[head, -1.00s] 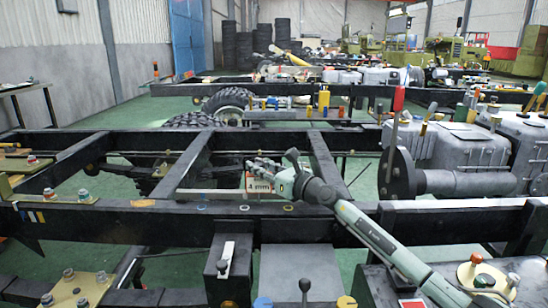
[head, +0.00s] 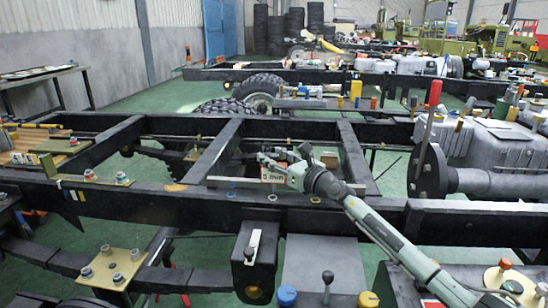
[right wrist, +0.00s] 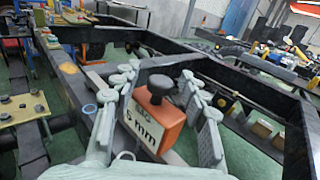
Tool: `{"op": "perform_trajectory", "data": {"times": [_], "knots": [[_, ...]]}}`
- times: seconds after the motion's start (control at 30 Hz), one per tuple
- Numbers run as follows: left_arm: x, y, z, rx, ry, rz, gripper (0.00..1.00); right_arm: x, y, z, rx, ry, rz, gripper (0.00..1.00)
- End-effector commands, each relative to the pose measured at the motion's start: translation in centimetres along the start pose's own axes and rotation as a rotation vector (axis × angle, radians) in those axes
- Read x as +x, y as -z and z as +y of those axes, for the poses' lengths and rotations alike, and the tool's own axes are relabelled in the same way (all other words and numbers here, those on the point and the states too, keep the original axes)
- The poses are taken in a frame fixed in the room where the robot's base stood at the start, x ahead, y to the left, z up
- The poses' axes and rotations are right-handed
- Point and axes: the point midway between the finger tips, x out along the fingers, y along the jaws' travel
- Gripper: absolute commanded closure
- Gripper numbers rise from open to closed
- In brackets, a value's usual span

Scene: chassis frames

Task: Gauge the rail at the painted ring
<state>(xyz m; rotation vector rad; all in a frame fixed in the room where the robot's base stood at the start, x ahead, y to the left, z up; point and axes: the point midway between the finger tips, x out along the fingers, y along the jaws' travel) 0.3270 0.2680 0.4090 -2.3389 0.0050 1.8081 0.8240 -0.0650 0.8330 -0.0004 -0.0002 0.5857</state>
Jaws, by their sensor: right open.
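The near dark rail (head: 160,198) crosses the head view, with a blue painted ring (head: 231,195), a pale ring (head: 272,198) and a tan ring (head: 315,200) on its top. The blue ring also shows in the right wrist view (right wrist: 90,109). An orange gauge block (right wrist: 160,127) with a black knob and a white "5 mm" label sits between the spread fingers of my right gripper (right wrist: 166,105). In the head view the right gripper (head: 277,161) is just beyond the rail, above the label (head: 273,177). The block's underside and contact with the fingers are hidden. My left gripper is not in view.
A black-knobbed lever (head: 327,285) and a dark box (head: 255,262) stand on the near side. A flange with an upright red-handled lever (head: 430,135) is at the right. A brass plate with studs (head: 113,268) is at the lower left. Cross members border open gaps in the frame.

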Motion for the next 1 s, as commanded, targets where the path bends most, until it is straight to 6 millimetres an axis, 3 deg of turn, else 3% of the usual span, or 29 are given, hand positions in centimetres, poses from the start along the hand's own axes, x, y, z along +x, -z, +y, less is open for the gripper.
{"op": "perform_trajectory", "data": {"times": [0.27, 0.7, 1.0], "knots": [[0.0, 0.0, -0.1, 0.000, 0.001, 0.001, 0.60, -1.1, 0.2, -0.1, -0.001, 0.001, 0.002, 0.56], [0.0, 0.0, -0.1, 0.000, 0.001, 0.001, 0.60, -9.8, 0.2, 0.0, 0.000, 0.000, 0.003, 0.56], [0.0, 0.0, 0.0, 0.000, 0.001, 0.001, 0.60, -12.0, 0.0, 0.0, 0.000, 0.000, 0.000, 0.56]]}}
